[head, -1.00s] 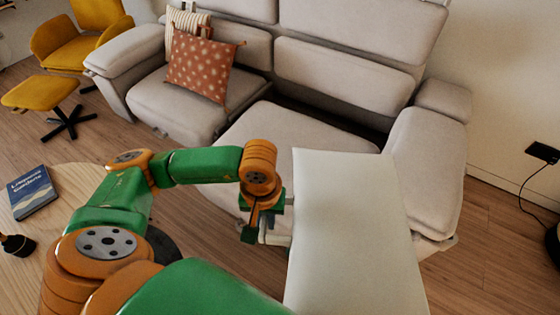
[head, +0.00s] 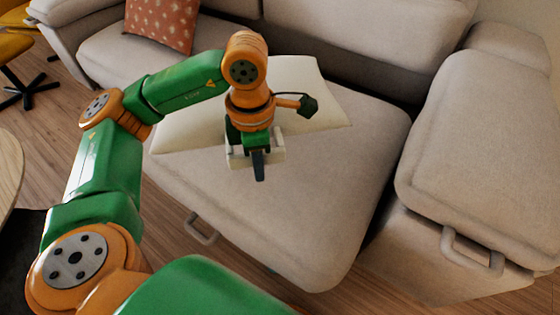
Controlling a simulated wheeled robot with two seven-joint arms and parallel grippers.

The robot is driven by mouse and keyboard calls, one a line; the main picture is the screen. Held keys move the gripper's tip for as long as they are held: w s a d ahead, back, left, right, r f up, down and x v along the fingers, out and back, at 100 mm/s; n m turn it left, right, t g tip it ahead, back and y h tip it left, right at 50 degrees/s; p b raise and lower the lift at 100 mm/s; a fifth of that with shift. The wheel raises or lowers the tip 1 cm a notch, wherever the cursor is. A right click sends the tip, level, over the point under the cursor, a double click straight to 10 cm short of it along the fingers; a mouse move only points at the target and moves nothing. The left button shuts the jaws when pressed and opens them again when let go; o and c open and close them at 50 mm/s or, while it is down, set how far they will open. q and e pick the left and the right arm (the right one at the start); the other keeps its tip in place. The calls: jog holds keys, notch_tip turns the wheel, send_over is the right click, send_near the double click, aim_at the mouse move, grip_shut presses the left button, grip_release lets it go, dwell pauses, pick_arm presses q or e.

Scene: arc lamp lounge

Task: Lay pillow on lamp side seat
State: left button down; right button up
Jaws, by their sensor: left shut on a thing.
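The cream pillow (head: 310,85) is over the back left part of the right-hand sofa seat (head: 345,175), roughly flat. Its left corner reaches past the seat's left side. I cannot tell whether it touches the cushion. My left gripper (head: 257,158) is shut on the pillow's near edge, and the wrist hides the pillow's middle. My right gripper is out of view, and no lamp shows now.
The left sofa seat (head: 110,50) bears a rust patterned cushion (head: 163,22). The sofa's right armrest (head: 490,150) has a metal handle (head: 470,255) low in front. A round wooden table (head: 8,170) is at the left edge. The right seat's front part is clear.

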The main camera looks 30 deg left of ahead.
pick_arm(q)
jog(key=w+f, duration=0.3)
jog(key=w, duration=0.1)
jog(key=b, duration=0.3)
send_over(285, 178)
notch_tip(285, 178, down, 4)
jog(key=shift+s+f, duration=0.15)
jog(key=shift+f, duration=0.1)
notch_tip(285, 178, down, 3)
jog(key=shift+f+b, duration=0.1)
jog(key=shift+b, duration=0.4)
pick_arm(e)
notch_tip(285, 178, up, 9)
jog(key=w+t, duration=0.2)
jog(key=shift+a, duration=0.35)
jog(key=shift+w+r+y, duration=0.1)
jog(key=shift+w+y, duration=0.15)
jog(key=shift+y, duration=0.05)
pick_arm(q)
jog(key=c, duration=0.8)
grip_release()
jog(key=shift+c, duration=0.2)
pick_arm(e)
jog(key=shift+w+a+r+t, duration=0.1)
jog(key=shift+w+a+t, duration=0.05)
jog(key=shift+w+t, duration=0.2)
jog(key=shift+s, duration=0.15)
